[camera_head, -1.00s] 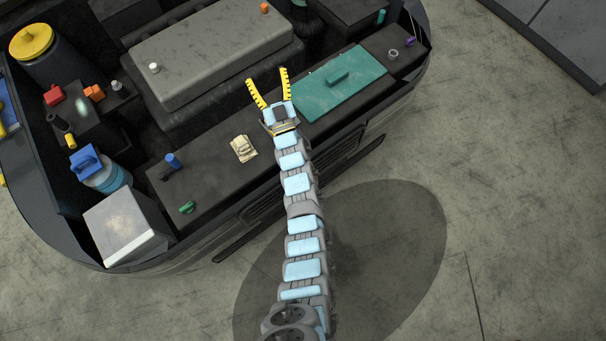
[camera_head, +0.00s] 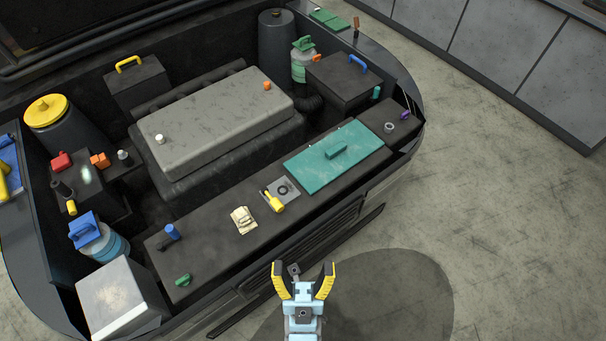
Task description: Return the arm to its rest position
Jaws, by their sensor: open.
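My gripper (camera_head: 304,268) is in the lower middle of the head view, with its two yellow fingers spread open and nothing between them. It appears in front of the engine bay's front edge, over the floor. My arm is drawn back, and only its end part shows at the bottom edge. A small grey plate with a dark ring (camera_head: 283,189) and a yellow-handled piece (camera_head: 273,201) lie on the dark front ledge beyond the gripper. The gripper is apart from them.
The engine bay (camera_head: 215,250) holds a grey engine cover (camera_head: 210,115), a teal panel (camera_head: 335,156), a folded cream cloth (camera_head: 243,220), a blue-capped reservoir (camera_head: 86,232) and a pale box (camera_head: 115,297). Bare concrete floor (camera_head: 480,200) lies to the right.

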